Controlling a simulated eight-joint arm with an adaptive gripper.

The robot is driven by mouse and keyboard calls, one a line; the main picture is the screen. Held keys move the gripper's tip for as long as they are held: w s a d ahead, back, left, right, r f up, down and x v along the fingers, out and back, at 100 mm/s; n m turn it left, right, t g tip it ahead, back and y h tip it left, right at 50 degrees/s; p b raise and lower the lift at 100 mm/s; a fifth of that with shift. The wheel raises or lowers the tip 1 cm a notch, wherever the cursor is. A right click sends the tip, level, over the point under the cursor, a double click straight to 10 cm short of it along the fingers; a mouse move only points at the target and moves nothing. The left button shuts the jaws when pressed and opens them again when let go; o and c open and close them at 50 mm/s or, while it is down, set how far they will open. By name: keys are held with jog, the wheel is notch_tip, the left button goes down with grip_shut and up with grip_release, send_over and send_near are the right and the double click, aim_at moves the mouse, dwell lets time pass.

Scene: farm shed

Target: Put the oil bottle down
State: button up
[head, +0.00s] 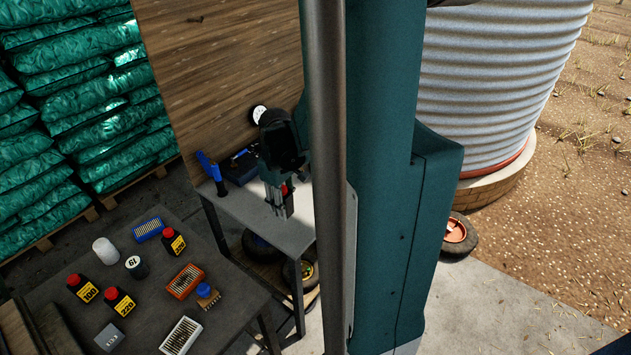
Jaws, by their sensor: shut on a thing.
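My gripper (279,204) points down over the grey side bench (236,205), left of my column. It is shut on the oil bottle (284,188), of which only a small red bit, like a cap, shows at the fingers. The rest of it is hidden by the gripper, and I cannot tell whether it touches the bench top. Three black bottles with red caps and yellow labels stand on the dark table: one marked 100 (83,289), one marked 220 (120,302) and one at the back (173,242).
The dark table (230,285) also holds a white cylinder (105,251), a dark round tin (136,266), a blue box (149,229), an orange box (185,281), a white box (181,336), a brush (207,295) and a grey block (109,338). A blue tool (211,172) stands at the side bench's back.

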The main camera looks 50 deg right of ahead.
jog(key=shift+s+d, duration=0.85)
jog(key=shift+d, duration=0.15)
jog(key=shift+f, duration=0.2)
jog(key=b, duration=0.2)
send_over(294, 231)
jog(key=shift+a+f, duration=0.1)
jog(key=shift+f, duration=2.7)
jog(key=shift+f, duration=0.1)
jog(key=shift+f+b, duration=0.3)
jog(key=shift+f, duration=1.7)
jog(key=shift+f, duration=0.1)
jog(key=o, duration=1)
jog(key=shift+c, duration=0.2)
